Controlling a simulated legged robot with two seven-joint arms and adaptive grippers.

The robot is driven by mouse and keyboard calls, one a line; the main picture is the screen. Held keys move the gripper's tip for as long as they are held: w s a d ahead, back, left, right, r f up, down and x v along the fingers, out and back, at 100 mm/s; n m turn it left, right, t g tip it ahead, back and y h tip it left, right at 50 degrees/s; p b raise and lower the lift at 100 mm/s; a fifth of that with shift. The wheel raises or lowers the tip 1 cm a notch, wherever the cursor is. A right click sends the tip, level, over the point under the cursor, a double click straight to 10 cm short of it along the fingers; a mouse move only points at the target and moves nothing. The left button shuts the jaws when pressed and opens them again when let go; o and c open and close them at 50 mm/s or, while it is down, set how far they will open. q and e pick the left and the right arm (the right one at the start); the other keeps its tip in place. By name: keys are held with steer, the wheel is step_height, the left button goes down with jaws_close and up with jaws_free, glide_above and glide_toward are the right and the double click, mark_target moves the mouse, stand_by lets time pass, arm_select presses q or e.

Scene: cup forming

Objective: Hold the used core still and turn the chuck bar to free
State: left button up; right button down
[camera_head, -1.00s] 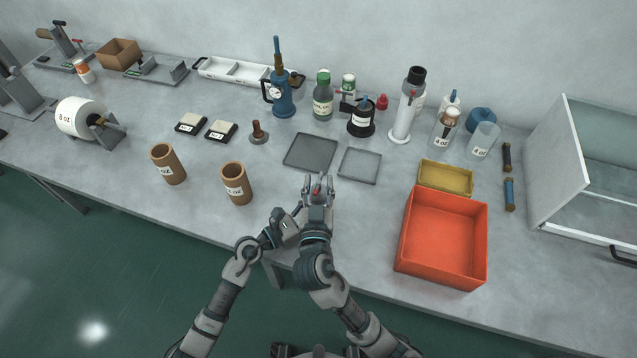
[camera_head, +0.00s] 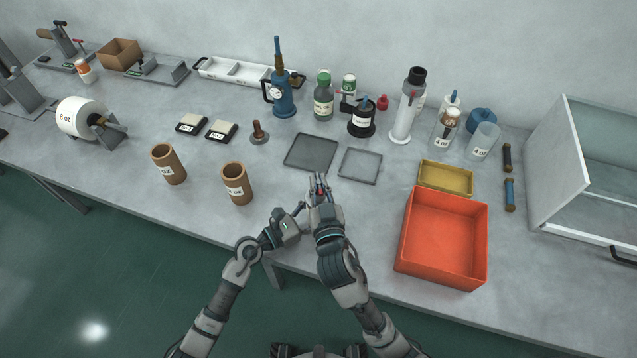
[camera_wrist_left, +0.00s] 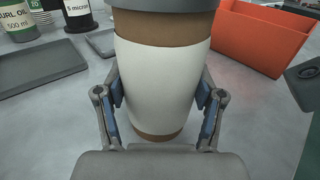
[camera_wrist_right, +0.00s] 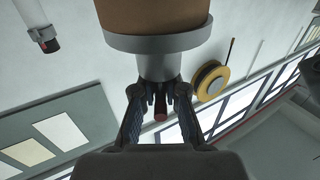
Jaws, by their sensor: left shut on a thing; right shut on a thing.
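The used core (camera_wrist_left: 160,85) is a brown tube with a blank white band, held upright in the left wrist view. My left gripper (camera_wrist_left: 160,100) is shut on it, one finger on each side. A grey chuck (camera_wrist_left: 160,5) covers its top end. In the right wrist view, the brown core (camera_wrist_right: 150,15) sits against the chuck's grey flange (camera_wrist_right: 158,40). My right gripper (camera_wrist_right: 160,95) is shut around the chuck bar (camera_wrist_right: 160,110), whose red end shows between the fingers. In the head view my right gripper (camera_head: 320,187) hides most of this.
An orange-red bin (camera_head: 443,240) stands right of my arms, with a yellow tray (camera_head: 445,178) behind it. Two shallow grey trays (camera_head: 311,151) lie ahead. Brown cups (camera_head: 236,185) stand to the left. Bare tabletop lies between the cups and my grippers.

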steer(key=shift+n+g+y, duration=0.6)
steer(key=shift+n+y, duration=0.7)
steer(key=shift+y, duration=0.7)
steer(key=c, duration=1.2)
jaws_free()
steer(key=shift+o, duration=0.2)
steer(key=v, duration=0.7)
steer(key=shift+s, duration=0.2)
